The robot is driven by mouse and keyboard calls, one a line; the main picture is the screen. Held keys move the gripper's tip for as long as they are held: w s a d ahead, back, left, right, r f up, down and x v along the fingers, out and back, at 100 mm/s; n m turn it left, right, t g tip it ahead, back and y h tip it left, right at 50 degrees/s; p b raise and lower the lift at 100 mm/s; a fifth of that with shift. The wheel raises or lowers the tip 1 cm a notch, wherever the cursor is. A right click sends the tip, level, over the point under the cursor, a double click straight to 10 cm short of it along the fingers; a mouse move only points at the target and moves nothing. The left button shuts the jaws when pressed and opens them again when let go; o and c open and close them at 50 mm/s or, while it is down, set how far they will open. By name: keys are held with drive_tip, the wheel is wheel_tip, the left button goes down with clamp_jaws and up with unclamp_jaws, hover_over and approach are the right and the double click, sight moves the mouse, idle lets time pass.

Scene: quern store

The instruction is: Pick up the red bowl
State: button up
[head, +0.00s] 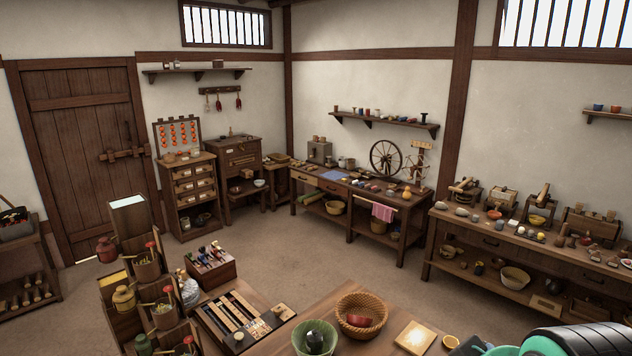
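I cannot single out the red bowl with certainty. A small red-orange bowl or cup (615,109) stands on the wall shelf at the far right, beside a blue one. A red object (360,320) lies in a round wicker basket (374,301) on the near table; its shape is too unclear to call it a bowl. A black and teal part of my arm shows at the lower right corner. My gripper's fingers are not visible, so I cannot see whether they hold anything.
The near table (318,304) also carries a green bowl (303,349) with a dark object, a pale square board (415,337) and a tool tray. A long bench (475,247) stands at right. Open floor (330,255) lies between the near table and the back furniture.

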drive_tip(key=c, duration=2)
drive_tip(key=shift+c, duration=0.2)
